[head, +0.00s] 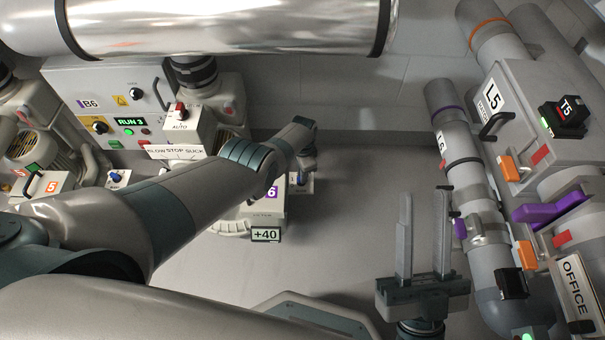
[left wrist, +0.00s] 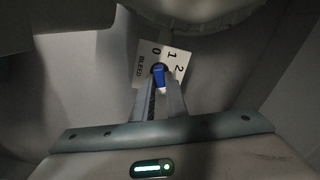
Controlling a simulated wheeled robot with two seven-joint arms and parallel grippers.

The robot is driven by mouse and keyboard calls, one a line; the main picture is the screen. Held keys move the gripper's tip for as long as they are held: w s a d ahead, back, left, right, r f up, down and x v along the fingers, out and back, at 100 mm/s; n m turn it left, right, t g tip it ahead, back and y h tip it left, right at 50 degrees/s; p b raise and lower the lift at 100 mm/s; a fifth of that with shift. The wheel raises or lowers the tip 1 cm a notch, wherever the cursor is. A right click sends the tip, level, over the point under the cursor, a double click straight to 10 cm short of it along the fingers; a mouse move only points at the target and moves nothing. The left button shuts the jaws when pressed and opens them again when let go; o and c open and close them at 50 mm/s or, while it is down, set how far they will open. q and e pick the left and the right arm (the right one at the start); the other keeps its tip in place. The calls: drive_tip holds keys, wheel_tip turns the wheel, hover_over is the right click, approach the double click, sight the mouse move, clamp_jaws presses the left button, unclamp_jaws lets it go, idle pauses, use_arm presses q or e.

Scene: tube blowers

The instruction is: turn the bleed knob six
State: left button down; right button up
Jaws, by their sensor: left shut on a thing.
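The blower unit marked 6 (head: 265,215) stands on the floor mid-view in the head view, partly behind my left arm. Its small white bleed plate (head: 305,185) shows at its right side. Which mark the knob points at is not clear. My right gripper (head: 423,235) is open and empty, fingers pointing up.
A +40 display (head: 265,234) is at the front of unit 6. A control panel with RUN 3 (head: 130,121) and a second blue knob (head: 115,177) by unit 5 are at left. Pipes and an L5 box (head: 515,90) line the right. The floor between is clear.

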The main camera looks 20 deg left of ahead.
idle(0.3)
use_arm(q)
drive_tip(key=c, duration=1.8)
unclamp_jaws()
use_arm(e)
drive_tip(key=shift+w+r, duration=0.1)
drive_tip(key=shift+r, duration=0.1)
